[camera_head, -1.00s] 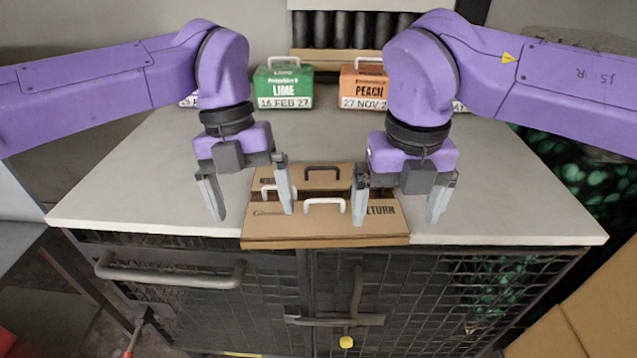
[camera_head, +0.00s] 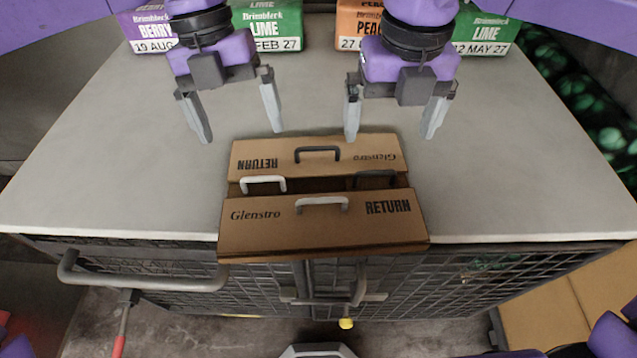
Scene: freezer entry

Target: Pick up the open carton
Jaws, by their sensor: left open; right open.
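The open carton (camera_head: 325,238) is brown cardboard with its flaps folded apart, marked Glenstro and RETURN. It lies at the front edge of the grey counter, near the middle. White and black handles show on its flaps, and a dark gap runs between them. My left gripper (camera_head: 238,120) is open and empty, above and behind the carton's left part. My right gripper (camera_head: 393,122) is open and empty, above and behind its right part. Neither gripper appears to touch the carton.
Several labelled cartons stand at the back: a purple Berry (camera_head: 150,32), a green Lime (camera_head: 275,28), an orange Peach (camera_head: 353,22) and another green Lime (camera_head: 487,35). The grey counter (camera_head: 110,165) is clear on both sides. A mesh cabinet with a bar handle (camera_head: 145,280) is below.

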